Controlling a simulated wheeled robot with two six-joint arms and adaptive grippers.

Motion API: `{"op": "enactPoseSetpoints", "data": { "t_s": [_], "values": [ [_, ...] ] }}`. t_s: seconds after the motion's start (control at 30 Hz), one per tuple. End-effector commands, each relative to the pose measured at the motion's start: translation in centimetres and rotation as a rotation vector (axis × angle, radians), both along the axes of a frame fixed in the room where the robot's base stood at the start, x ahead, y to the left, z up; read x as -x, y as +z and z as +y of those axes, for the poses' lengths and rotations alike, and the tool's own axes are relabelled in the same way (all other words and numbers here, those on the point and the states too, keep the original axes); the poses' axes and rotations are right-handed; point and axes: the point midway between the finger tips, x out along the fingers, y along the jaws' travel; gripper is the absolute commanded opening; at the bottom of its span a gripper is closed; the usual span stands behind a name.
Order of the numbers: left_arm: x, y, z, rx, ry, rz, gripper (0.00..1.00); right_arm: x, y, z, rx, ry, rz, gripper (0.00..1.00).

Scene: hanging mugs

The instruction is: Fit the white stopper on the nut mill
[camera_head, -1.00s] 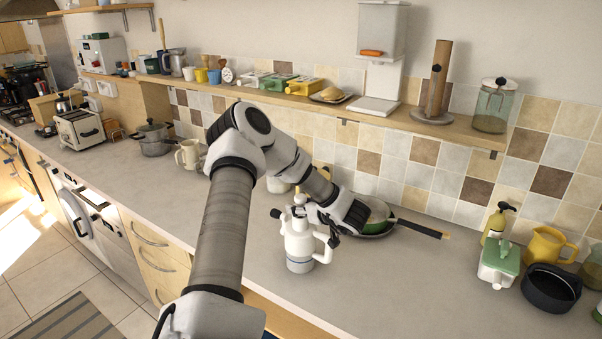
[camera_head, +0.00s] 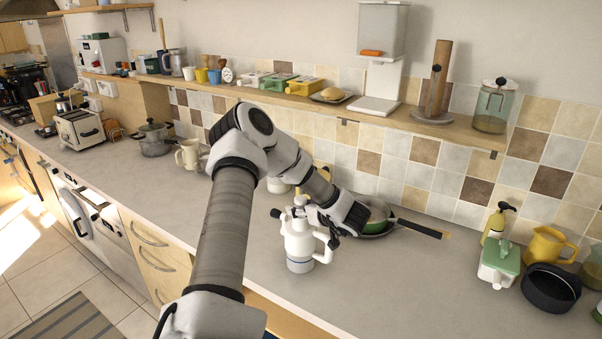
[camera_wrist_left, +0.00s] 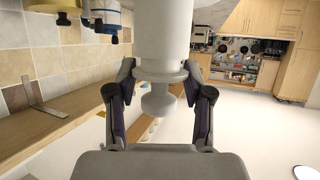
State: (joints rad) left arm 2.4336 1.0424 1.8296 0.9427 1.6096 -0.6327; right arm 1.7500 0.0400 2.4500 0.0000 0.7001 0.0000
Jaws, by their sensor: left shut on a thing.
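In the left wrist view the gripper (camera_wrist_left: 158,100) is shut on the white stopper (camera_wrist_left: 158,103), which has a round knob and a flange. The mill's white body (camera_wrist_left: 163,30) lines up with the stopper there. The flange looks close against it, but I cannot tell whether it is fully seated. My right gripper is not in view.
A pan (camera_head: 376,228) with a black handle lies behind the mill, partly hidden by my arm. At right stand a green-lidded container (camera_head: 497,264), a black pot (camera_head: 551,288) and a yellow jug (camera_head: 547,246). The counter in front of them is clear.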

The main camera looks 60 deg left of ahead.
Motion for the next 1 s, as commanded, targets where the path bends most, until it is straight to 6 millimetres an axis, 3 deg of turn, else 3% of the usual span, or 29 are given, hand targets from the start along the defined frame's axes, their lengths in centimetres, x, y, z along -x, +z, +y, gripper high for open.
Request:
{"op": "enactPoseSetpoints", "data": {
  "t_s": [0.57, 0.6, 0.63, 0.67, 0.87, 0.9, 0.93, 1.0],
  "values": [
    [0.00, -0.92, 0.00, 0.000, 0.000, 0.000, 0.33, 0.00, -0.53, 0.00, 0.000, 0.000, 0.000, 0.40],
    [0.00, -0.86, 0.00, 0.000, 0.000, 0.000, 0.65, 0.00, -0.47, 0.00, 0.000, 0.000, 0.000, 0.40],
    [0.00, -0.85, 0.01, 0.000, 0.000, 0.000, 0.76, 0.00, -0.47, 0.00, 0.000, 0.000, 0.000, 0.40],
    [-0.01, -0.85, -0.01, 0.000, 0.000, 0.000, 0.80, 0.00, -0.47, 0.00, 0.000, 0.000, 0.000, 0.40],
    [0.01, -0.84, 0.00, 0.000, 0.000, 0.000, 0.80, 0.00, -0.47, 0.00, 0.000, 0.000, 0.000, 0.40],
    [0.01, -0.85, 0.01, 0.000, 0.000, 0.000, 0.84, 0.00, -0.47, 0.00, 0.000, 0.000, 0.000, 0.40],
    [0.01, -0.85, 0.01, 0.000, 0.000, 0.000, 0.95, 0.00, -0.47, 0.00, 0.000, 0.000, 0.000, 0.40],
    [0.01, -0.85, 0.01, 0.000, 0.000, 0.000, 0.97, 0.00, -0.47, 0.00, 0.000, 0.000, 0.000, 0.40]
  ]
}}
